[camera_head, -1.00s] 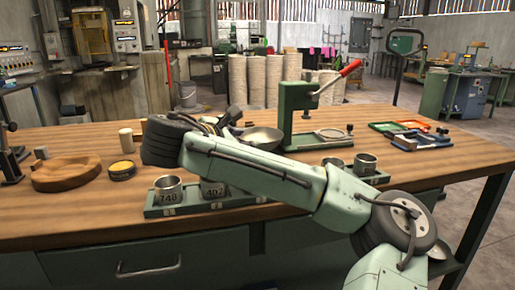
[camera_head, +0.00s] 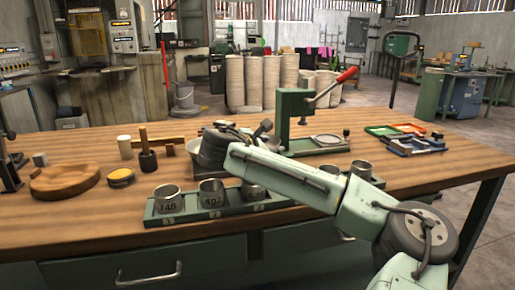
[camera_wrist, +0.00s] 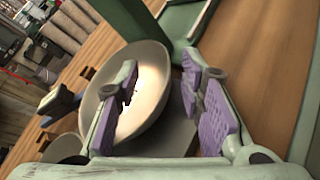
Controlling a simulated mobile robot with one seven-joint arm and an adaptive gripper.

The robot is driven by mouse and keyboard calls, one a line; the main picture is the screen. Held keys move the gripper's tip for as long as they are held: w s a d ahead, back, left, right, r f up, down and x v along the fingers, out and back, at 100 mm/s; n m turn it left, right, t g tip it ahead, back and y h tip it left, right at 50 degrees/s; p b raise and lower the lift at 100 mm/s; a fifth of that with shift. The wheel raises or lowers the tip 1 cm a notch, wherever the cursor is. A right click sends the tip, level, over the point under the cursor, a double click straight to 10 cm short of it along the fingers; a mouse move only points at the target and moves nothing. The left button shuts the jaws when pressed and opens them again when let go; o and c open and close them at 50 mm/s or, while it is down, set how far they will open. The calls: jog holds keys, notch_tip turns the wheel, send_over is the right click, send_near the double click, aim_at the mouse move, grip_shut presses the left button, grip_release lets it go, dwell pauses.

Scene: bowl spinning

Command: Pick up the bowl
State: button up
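The bowl (camera_wrist: 152,78) is pale and round, with its bright inside facing the wrist camera. My gripper (camera_wrist: 165,105) is open. In the wrist view its left finger overlaps the bowl's inside and its right finger lies outside the right rim, so the fingers appear on either side of the rim. I cannot tell whether either pad touches the bowl. In the head view my gripper (camera_head: 262,130) is low over the bench, just left of the green press.
The green press (camera_head: 293,115) with a red lever stands close right of my gripper. A green tray (camera_head: 240,206) with numbered metal cups lies in front. A wooden dish (camera_head: 65,178), a yellow-topped tin (camera_head: 121,177) and a mallet (camera_head: 147,158) are at left.

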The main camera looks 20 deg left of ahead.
jog(key=shift+c, duration=0.4)
grip_shut()
dwell(0.4)
